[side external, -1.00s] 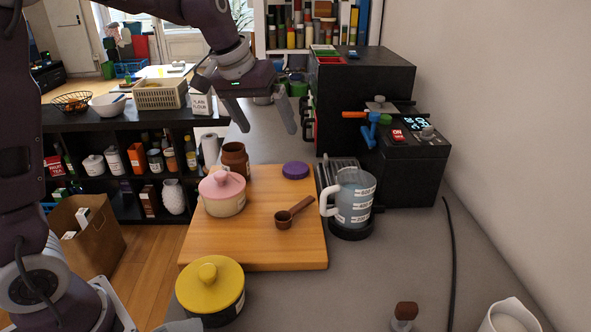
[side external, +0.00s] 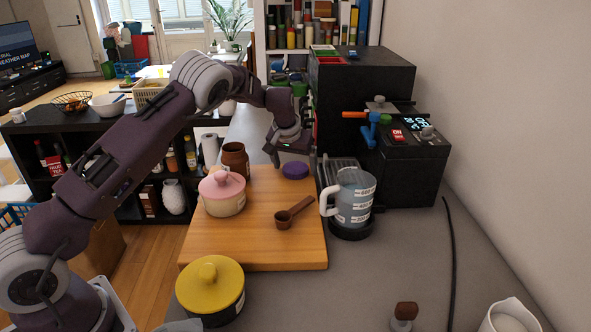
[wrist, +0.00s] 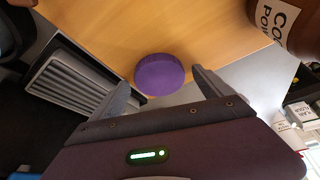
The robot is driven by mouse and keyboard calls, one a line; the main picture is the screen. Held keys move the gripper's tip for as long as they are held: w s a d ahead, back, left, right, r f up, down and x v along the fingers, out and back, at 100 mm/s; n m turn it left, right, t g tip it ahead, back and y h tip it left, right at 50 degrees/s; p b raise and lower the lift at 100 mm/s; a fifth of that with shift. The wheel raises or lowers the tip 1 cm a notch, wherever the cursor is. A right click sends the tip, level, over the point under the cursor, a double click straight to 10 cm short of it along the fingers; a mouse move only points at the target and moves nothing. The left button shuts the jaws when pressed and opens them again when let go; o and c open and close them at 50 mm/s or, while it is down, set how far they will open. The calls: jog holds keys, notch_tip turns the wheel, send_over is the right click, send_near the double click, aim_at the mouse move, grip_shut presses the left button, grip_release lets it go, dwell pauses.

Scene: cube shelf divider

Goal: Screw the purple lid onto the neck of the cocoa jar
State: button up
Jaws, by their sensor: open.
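The purple lid (side external: 295,170) lies flat near the back right of the wooden board. It also shows in the wrist view (wrist: 160,74), ahead of and between the finger lines. My gripper (side external: 293,162) is open and empty, low above the board beside the lid; its fingers (wrist: 165,84) stand apart on either side of the lid's near edge. The brown cocoa jar (side external: 235,158) stands open at the board's back left, left of my gripper. Its labelled side shows at the top right of the wrist view (wrist: 280,22).
On the wooden board (side external: 260,250) are a pink-lidded pot (side external: 223,195) and a brown scoop (side external: 290,215). A measuring jug (side external: 352,200) stands right of the board beside a ribbed grey tray (wrist: 70,82). A black machine (side external: 360,100) stands behind. A yellow-lidded pot (side external: 210,290) is in front.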

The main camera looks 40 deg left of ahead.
jog(key=c, duration=1.4)
notch_tip(320, 180, up, 10)
notch_tip(320, 180, up, 7)
jog(key=n+g+y, duration=0.1)
jog(key=n, duration=0.3)
send_over(233, 147)
jog(key=shift+s+d, duration=0.3)
jog(key=shift+s, duration=0.05)
jog(key=shift+f, duration=2.8)
jog(key=shift+f, duration=1.4)
